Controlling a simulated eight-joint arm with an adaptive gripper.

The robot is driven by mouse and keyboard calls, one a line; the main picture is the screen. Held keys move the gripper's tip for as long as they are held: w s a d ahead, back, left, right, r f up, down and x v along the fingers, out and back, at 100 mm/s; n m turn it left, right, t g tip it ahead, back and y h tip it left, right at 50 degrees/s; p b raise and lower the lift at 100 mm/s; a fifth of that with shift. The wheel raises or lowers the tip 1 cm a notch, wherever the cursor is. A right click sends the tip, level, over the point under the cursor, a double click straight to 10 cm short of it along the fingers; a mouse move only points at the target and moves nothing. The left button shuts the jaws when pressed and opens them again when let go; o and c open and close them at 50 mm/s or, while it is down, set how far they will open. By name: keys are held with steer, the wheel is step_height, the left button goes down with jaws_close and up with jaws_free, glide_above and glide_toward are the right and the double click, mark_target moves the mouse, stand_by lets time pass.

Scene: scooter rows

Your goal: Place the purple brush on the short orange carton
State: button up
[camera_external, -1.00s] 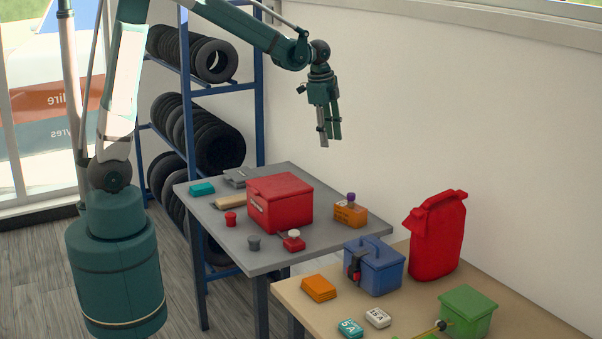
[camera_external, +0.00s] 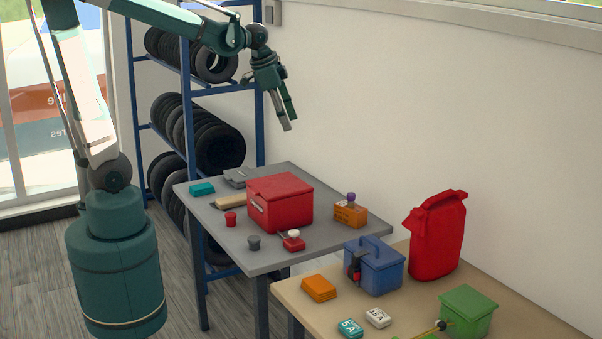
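A small orange carton (camera_external: 349,216) stands near the right edge of the grey table. A small purple piece (camera_external: 351,197), which looks like the brush, is upright on top of it and touches it. Its lower part is pale and small in this view. My gripper (camera_external: 289,123) is high above the back of the grey table, to the left of the carton and well clear of it. Its two fingers point down and slightly right, a little apart, with nothing seen between them.
A red box (camera_external: 280,203) stands mid-table, with a red item (camera_external: 292,242) and a grey knob (camera_external: 254,243) before it. The tan table holds a blue box (camera_external: 374,268), red jerrycan (camera_external: 437,238), orange stack (camera_external: 318,288) and green box (camera_external: 468,312). A tyre rack (camera_external: 190,130) stands behind.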

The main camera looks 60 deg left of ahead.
steer(key=s+f+n+t, duration=0.2)
steer(key=s+n, duration=0.4)
steer(key=s, duration=1.2)
steer(key=shift+a+n+t, duration=0.3)
steer(key=shift+a+t, duration=0.1)
steer(key=shift+t, duration=0.1)
